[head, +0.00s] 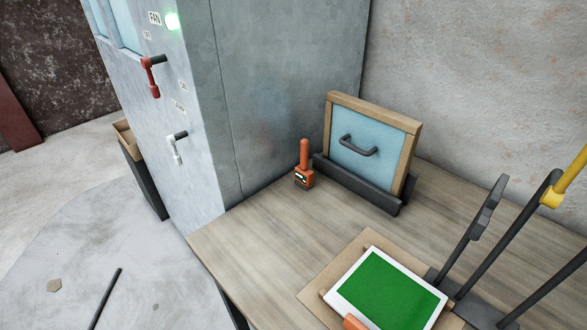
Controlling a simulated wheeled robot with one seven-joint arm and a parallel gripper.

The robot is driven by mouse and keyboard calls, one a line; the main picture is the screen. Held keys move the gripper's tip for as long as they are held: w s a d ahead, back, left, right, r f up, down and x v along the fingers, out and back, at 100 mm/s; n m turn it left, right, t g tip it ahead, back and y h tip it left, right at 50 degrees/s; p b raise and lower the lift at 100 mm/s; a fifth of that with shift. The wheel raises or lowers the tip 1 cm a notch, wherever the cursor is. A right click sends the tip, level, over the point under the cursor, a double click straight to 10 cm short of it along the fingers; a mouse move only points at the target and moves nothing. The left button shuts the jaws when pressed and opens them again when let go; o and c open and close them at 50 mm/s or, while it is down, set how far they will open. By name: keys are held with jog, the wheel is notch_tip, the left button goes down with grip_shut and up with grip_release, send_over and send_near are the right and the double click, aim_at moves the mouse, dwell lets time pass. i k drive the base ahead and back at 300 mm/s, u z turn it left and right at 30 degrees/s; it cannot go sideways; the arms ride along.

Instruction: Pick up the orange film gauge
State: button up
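The orange film gauge (304,179) stands upright on the wooden bench top. It has a block-shaped body with a small dark and white marking on its front and a narrower orange grip rising from it. It is just left of the dark holder with the framed blue panel, near the grey cabinet's side. Nothing covers it. My gripper does not show in the head view.
The framed blue panel (367,143) with a dark handle stands in a dark holder (357,184). A green-faced white board (338,289) lies nearer on a brown sheet. Dark upright bars (510,236) stand at right. The grey cabinet (268,85) borders the bench's left. The bench's middle is clear.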

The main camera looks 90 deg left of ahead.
aim_at(303, 177)
jog(key=u, duration=3.4)
jog(key=k, duration=1.45)
jog(key=z, duration=0.5)
jog(key=i, duration=1)
